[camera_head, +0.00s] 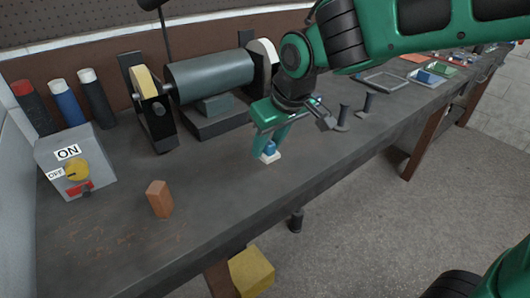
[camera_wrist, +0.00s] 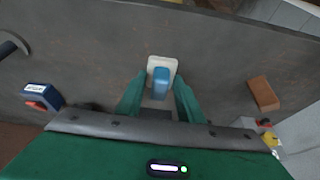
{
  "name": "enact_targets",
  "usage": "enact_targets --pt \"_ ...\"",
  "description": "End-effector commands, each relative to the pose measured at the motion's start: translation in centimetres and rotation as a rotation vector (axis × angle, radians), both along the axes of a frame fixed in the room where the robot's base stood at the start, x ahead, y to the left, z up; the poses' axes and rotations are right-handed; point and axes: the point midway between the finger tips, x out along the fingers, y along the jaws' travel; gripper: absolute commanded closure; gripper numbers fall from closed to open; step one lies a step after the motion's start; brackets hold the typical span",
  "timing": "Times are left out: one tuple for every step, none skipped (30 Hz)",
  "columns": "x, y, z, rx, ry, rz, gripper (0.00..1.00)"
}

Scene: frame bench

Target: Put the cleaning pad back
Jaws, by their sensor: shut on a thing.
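The cleaning pad appears to be the small white pad (camera_head: 270,157) with a blue grip (camera_head: 270,147), low over or on the bench. In the wrist view, the white pad (camera_wrist: 149,66) shows beyond the blue grip (camera_wrist: 161,80). My gripper (camera_head: 271,142) is shut on the blue grip, with its green fingers pointing down at the bench. The wrist view shows the fingers (camera_wrist: 160,95) on either side of the grip. I cannot tell whether the pad touches the bench top.
A grinder (camera_head: 208,78) stands behind my gripper. An orange-brown block (camera_head: 159,199) and a switch box (camera_head: 75,170) are to the left. A grey tray (camera_head: 382,81) lies farther right. The front bench surface is mostly clear.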

Motion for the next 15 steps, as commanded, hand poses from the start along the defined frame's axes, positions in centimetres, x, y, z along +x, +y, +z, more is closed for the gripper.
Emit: enact_targets --pt "1.1 0.1 -0.7 -0.001 0.003 0.000 0.87" --pt "1.6 0.1 -1.1 -0.002 0.003 0.002 0.87" --pt "2.4 0.2 -1.5 -0.001 0.002 0.002 0.87" --pt "2.9 0.2 -1.8 -0.001 0.002 0.002 0.87" --pt "3.4 0.2 -2.2 -0.002 0.003 0.002 0.87" --pt "4.1 0.2 -2.5 -0.001 0.002 0.003 0.87" --pt "4.5 0.2 -2.8 -0.001 0.000 0.004 0.87" --pt "4.9 0.2 -3.0 -0.001 0.000 0.004 0.87" --pt "5.3 0.2 -3.2 -0.001 0.000 0.004 0.87" --pt "5.6 0.2 -3.4 -0.001 0.000 0.004 0.87" --pt "5.8 0.2 -3.6 -0.001 0.000 0.004 0.87" --pt "6.0 0.1 -3.7 -0.001 0.000 0.004 0.87" --pt "6.1 0.1 -3.7 0.000 -0.001 0.005 0.87" --pt "6.2 0.1 -3.8 0.000 -0.001 0.005 0.87" --pt "6.2 0.1 -4.1 0.000 -0.001 0.005 0.87"
